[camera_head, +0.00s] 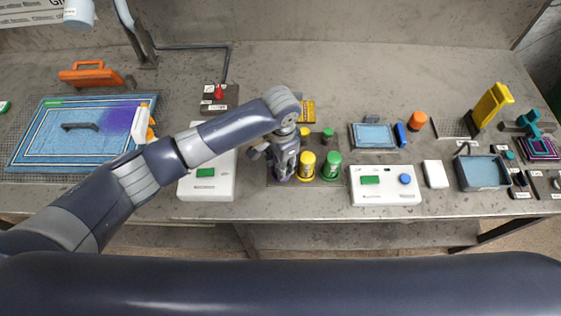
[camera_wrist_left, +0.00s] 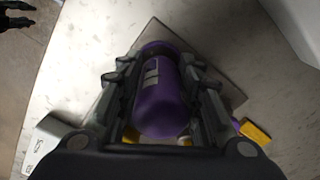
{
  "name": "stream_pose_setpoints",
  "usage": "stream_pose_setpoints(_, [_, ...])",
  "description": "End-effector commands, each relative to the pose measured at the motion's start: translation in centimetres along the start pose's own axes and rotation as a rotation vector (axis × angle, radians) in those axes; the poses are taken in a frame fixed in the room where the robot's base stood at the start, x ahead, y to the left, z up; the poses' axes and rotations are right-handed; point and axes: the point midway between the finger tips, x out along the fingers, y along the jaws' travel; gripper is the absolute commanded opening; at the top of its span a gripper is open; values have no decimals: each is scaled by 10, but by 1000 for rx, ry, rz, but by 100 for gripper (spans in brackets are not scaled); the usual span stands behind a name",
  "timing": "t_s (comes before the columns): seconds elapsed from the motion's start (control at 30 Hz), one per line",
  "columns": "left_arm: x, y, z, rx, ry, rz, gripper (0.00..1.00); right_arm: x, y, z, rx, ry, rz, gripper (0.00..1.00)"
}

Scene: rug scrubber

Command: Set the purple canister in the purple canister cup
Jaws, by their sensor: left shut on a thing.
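The purple canister (camera_wrist_left: 160,100) with a pale label lies between the fingers of my left gripper (camera_wrist_left: 160,105) in the left wrist view. In the head view my left gripper (camera_head: 284,172) points down over the left part of a dark holder plate (camera_head: 318,182), and only a little purple shows at its fingers. The plate's edge also shows around the canister in the wrist view (camera_wrist_left: 222,82). The purple canister cup cannot be made out; the gripper and canister hide that part of the plate. Dark finger-like parts at the wrist view's upper left may be my right gripper (camera_wrist_left: 16,14).
Yellow (camera_head: 307,166) and green (camera_head: 331,166) canisters stand on the plate just right of my left gripper. White boxes with green displays stand left (camera_head: 207,186) and right (camera_head: 384,186) of it. A blue rug (camera_head: 80,140) lies far left. Bare bench shows behind.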

Motion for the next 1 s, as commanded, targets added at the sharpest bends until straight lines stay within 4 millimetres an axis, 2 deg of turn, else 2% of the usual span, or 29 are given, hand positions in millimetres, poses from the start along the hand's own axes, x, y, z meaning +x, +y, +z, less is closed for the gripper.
stream_pose_setpoints(1.0, [8,0,0,-1,0,1,12,4,0,0,1,2,0,32])
